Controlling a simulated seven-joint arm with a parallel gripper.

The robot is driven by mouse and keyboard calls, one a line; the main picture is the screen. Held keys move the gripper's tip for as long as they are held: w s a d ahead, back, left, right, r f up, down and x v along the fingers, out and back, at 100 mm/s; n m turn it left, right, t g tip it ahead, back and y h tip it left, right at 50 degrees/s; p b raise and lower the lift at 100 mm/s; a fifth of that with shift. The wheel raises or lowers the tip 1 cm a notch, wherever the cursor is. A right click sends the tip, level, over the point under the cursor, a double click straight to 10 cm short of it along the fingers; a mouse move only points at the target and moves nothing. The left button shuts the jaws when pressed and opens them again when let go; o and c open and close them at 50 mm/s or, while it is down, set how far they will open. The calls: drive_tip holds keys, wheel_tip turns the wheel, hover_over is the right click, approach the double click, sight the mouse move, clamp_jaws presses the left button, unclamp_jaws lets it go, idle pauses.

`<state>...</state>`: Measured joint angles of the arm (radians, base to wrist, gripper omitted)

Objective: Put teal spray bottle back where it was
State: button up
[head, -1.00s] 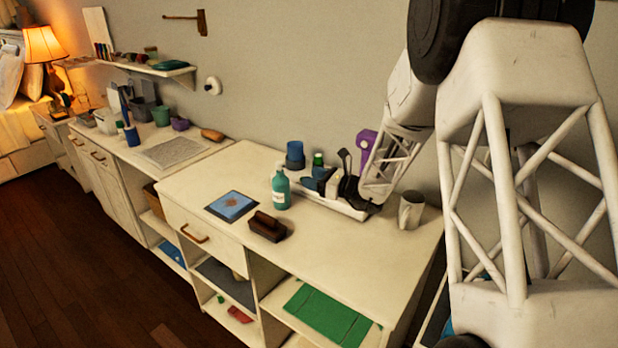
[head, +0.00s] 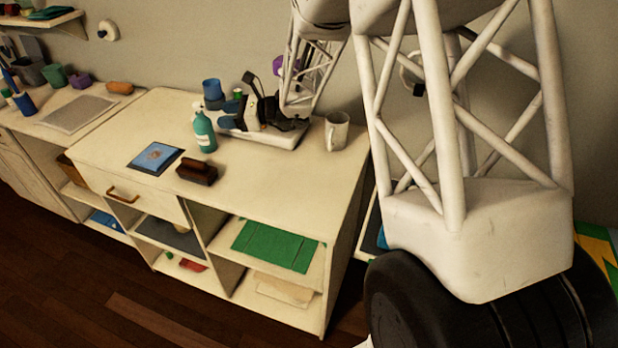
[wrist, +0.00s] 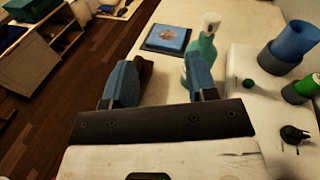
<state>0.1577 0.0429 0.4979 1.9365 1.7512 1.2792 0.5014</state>
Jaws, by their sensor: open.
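The teal spray bottle (head: 204,133) stands upright on the white desk (head: 255,185), left of a white tray (head: 285,138). It has a pale nozzle and label. In the wrist view the bottle (wrist: 205,45) is beyond my right finger, which covers its lower part. My gripper (wrist: 161,82) is open, with blue-sided fingers and nothing held between them. In the head view my gripper (head: 232,105) is low over the tray area, behind and right of the bottle, partly mixed with the items there.
A dark brown block (head: 197,171) and a blue picture tile (head: 155,158) lie in front of the bottle. A blue cup (head: 212,92) and a green container (wrist: 302,88) stand near the tray. A mug (head: 337,131) is at right. The desk's front right is clear.

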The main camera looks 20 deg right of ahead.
drive_tip(key=s+a+r+n+g+h, duration=0.1)
drive_tip(key=s+r+n+g+h, duration=0.1)
drive_tip(key=s+n, duration=0.35)
drive_tip(key=s+a+r+n+g+h, duration=0.1)
drive_tip(key=s+r+n+g, duration=0.15)
drive_tip(key=s, duration=0.65)
drive_tip(key=s+a+r+n+g+h, duration=0.2)
drive_tip(key=s+r+n, duration=0.1)
drive_tip(key=s, duration=0.4)
drive_tip(key=s+d+r+n+h, duration=0.1)
drive_tip(key=s+d+n+h, duration=0.4)
drive_tip(key=s, duration=0.5)
drive_tip(key=s+d+r+n+t+h, duration=0.1)
drive_tip(key=s+d+n+h, duration=0.3)
drive_tip(key=s, duration=0.7)
drive_tip(key=shift+s+d+n+h, duration=0.35)
drive_tip(key=shift+n+h, duration=0.15)
drive_tip(key=shift+n, duration=0.2)
